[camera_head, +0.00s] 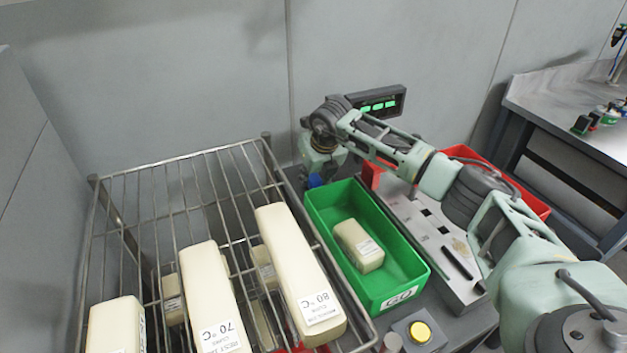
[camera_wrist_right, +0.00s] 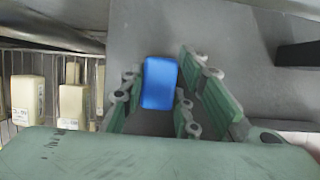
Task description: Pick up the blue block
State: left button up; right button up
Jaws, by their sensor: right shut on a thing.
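The blue block (camera_wrist_right: 159,83) shows in the right wrist view between the fingers of my right gripper. In the head view only a small blue part of it (camera_head: 315,181) shows, low beside the far left corner of the green bin. My right gripper (camera_head: 321,168) reaches down there, at the back of the bench, with its fingers shut on the block. Whether the block touches the surface below cannot be told. My left gripper is not in view.
A green bin (camera_head: 398,301) holds one cream block (camera_head: 358,246). A wire rack (camera_head: 186,157) with several cream blocks stands left of it. A grey panel (camera_head: 440,236), a red bin (camera_head: 541,208) and a lit display (camera_head: 378,103) are close to my right arm. A yellow button (camera_head: 420,331) is in front.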

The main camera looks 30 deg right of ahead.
jog(key=shift+r, duration=0.1)
jog(key=shift+r, duration=0.2)
notch_tip(320, 180, up, 28)
jog(key=b, duration=0.1)
jog(key=shift+f, duration=0.25)
jog(key=o, duration=0.6)
jog(key=c, duration=0.5)
